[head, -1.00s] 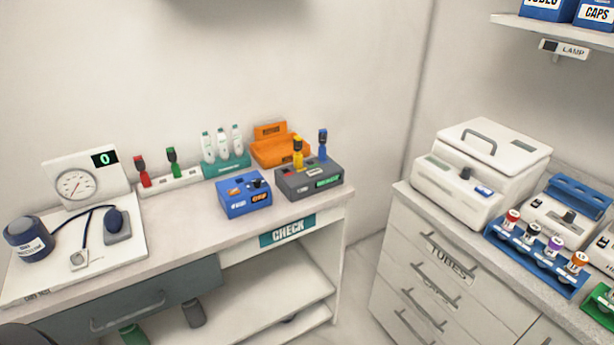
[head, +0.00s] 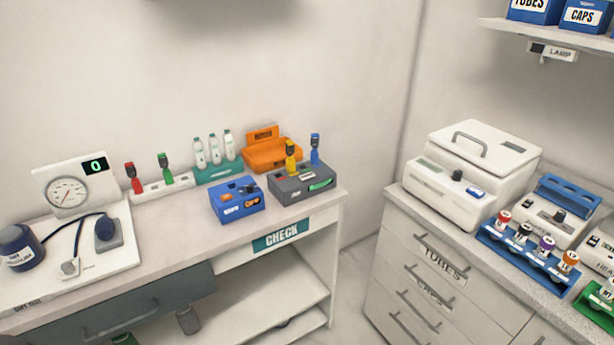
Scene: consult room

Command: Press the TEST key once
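No key with a readable TEST label shows in the head view. Two small devices stand on the left counter and carry small keys or labels. One is a blue box (head: 236,204) with white and orange markings and a dark knob. Neither of my grippers is in view.
A gauge board (head: 73,187) with a cuff (head: 17,248) is at the left. Red (head: 134,178) and green (head: 165,168) plugs, bottles and an orange tray (head: 272,155) line the back. A white machine (head: 467,183) and a blue tube rack (head: 524,256) stand on the right counter.

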